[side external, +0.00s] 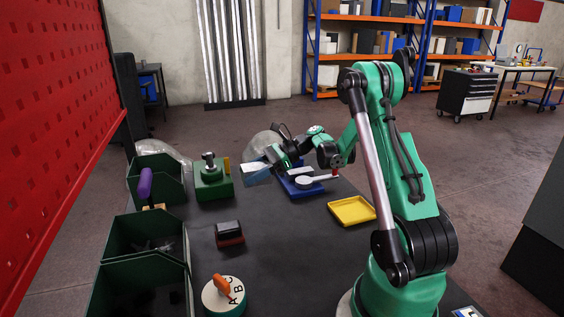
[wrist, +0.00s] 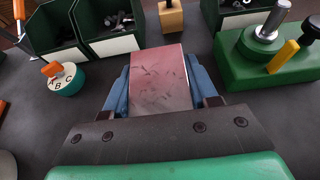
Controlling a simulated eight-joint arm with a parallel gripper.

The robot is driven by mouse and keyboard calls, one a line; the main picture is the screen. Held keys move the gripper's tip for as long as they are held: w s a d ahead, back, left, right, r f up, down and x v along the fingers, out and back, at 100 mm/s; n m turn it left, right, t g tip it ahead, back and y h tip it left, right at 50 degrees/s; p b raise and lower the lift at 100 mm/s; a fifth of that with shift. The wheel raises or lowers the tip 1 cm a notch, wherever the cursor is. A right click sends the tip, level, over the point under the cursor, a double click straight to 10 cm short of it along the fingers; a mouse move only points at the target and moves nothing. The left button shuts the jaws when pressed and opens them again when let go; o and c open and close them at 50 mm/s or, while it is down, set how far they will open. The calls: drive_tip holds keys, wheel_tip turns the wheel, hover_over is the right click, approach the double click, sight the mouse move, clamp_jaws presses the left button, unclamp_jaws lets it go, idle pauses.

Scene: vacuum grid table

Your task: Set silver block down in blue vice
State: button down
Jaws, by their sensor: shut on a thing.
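My gripper (side external: 262,172) is shut on the silver block (side external: 255,167) and holds it above the table, left of the blue vice. In the wrist view the block (wrist: 160,82) lies between the two blue fingers of the gripper (wrist: 163,95), its flat scratched top showing a reddish sheen.
A green fixture (side external: 214,186) with a metal post and yellow handle stands left of the gripper. A yellow tray (side external: 352,210) lies to the right. A dark red-based block (side external: 229,234) and an ABC dial (side external: 223,296) stand nearer. Green bins (side external: 145,235) line the left edge.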

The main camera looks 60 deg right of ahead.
sight(256, 215)
wheel_tip(256, 215, down, 9)
drive_tip(key=shift+f, duration=0.1)
idle(0.4)
drive_tip(key=shift+f, duration=0.1)
drive_tip(key=shift+c, duration=1.2)
unclamp_jaws()
drive_tip(key=shift+d, duration=0.1)
